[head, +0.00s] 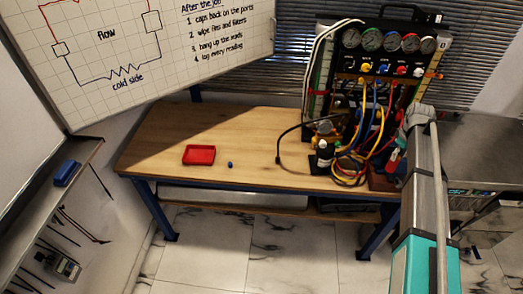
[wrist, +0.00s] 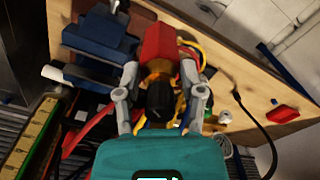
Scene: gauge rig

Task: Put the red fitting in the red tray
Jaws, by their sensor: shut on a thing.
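The red fitting (wrist: 158,42), with a brass-coloured middle and a dark lower end, sits between the grey fingers of my gripper (wrist: 160,78) in the wrist view. The fingers are shut on it. In the head view my arm comes in at the right, in front of the gauge rig, and its end is too crowded by hoses to make out the grip. The red tray (head: 199,155) lies on the left half of the wooden bench and looks empty. It also shows at the right of the wrist view (wrist: 282,115).
The gauge rig (head: 385,68) with looping coloured hoses (head: 352,165) stands at the bench's right end. A black cable (head: 280,142) arcs left from it. A small blue piece (head: 229,164) lies right of the tray. The bench (head: 255,130) is mostly clear around the tray.

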